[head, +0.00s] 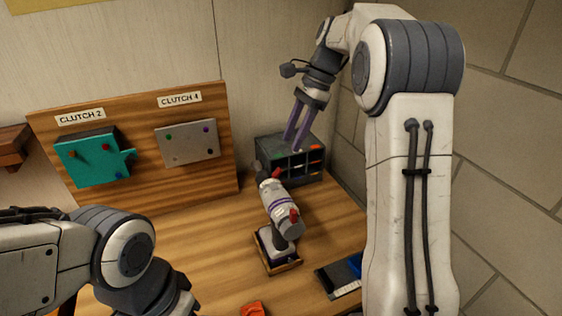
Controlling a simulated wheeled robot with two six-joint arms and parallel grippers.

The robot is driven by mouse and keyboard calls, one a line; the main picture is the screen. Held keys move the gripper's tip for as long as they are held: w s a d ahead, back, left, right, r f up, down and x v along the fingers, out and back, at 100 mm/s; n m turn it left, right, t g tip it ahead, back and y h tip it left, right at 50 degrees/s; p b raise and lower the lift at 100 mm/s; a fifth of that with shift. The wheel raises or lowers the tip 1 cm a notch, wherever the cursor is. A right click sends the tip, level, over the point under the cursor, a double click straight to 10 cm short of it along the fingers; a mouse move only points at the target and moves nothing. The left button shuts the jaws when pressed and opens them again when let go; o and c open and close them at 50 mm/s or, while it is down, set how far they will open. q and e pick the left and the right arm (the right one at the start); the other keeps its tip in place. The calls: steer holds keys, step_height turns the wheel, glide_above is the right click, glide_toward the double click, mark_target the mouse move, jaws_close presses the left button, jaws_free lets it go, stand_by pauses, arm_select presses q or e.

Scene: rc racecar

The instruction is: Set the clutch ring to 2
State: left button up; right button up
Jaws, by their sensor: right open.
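A grey-white power driver (281,208) stands in a small wooden tray (283,267) near the middle of the table. It has red parts at its top and side, and thin purple bands near its upper end. Any numbers on its clutch ring are too small to read. My right gripper (293,141) is open, its two purple fingers pointing down above and behind the driver, in front of a dark organizer. It appears empty and apart from the driver. My left arm shows at the lower left; its gripper is out of view.
A wooden board (142,172) at the back holds a teal plate (92,160) under a "CLUTCH 2" label (79,117) and a grey plate (188,143) under "CLUTCH 4" (180,99). The dark organizer (293,177) stands behind. Dark and orange items lie in front.

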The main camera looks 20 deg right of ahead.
mark_target(281, 169)
steer(key=x, duration=0.8)
steer(key=shift+a+f, duration=0.1)
jaws_close()
